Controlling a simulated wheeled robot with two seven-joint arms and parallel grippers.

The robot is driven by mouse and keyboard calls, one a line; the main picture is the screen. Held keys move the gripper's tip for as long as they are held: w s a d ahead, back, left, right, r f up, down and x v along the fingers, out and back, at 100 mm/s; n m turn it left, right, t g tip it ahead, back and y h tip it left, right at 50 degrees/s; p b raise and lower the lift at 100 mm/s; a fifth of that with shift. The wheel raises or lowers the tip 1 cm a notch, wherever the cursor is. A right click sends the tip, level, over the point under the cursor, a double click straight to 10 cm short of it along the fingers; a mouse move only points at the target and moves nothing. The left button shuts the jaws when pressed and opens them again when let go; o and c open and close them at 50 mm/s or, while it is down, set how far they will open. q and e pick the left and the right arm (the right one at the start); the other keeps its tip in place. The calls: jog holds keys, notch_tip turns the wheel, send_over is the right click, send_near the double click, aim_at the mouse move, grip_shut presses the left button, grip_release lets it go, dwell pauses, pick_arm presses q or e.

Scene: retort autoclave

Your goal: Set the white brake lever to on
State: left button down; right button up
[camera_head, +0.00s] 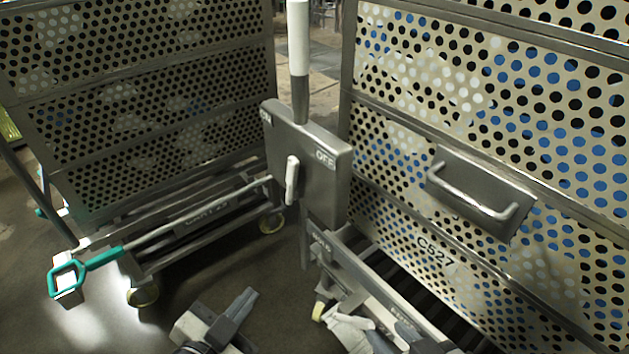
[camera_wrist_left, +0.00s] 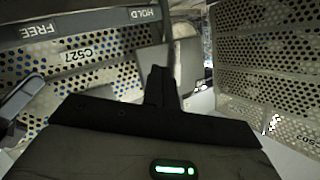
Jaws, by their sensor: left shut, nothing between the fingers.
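A grey box (camera_head: 320,200) carries an ON label at its left and an OFF label at its right. A tall lever with a white grip (camera_head: 298,40) and grey shaft rises almost upright at the box, between the two labels. A small white handle (camera_head: 292,180) is on the box's front face. I cannot tell which of the two is the brake lever. My left gripper (camera_head: 240,304) is low, below and left of the box, apart from it. It is shut and empty; its dark fingers show in the left wrist view (camera_wrist_left: 160,87). My right gripper (camera_head: 405,335) seems partly visible at the bottom edge; its jaws are unclear.
A perforated cart marked C527 (camera_head: 560,250) with a metal handle (camera_head: 470,200) stands at the right. Another perforated cart (camera_head: 150,110) stands at the left, with a teal-handled bar (camera_head: 68,276) sticking out. A gap of floor lies between the carts.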

aim_at(290, 189)
pick_arm(q)
jog(key=shift+w+d+r+m+h, duration=1)
jog(key=shift+w+d+m, duration=0.25)
jog(key=shift+w+m, duration=1.95)
jog(key=shift+w+d+r+m+h, duration=0.95)
jog(key=shift+w+d+m, duration=0.35)
jog(key=shift+w+m, duration=1.9)
jog(key=shift+w+d+r+m+h, duration=1.15)
jog(key=shift+w+m, duration=1.65)
jog(key=shift+w, duration=0.7)
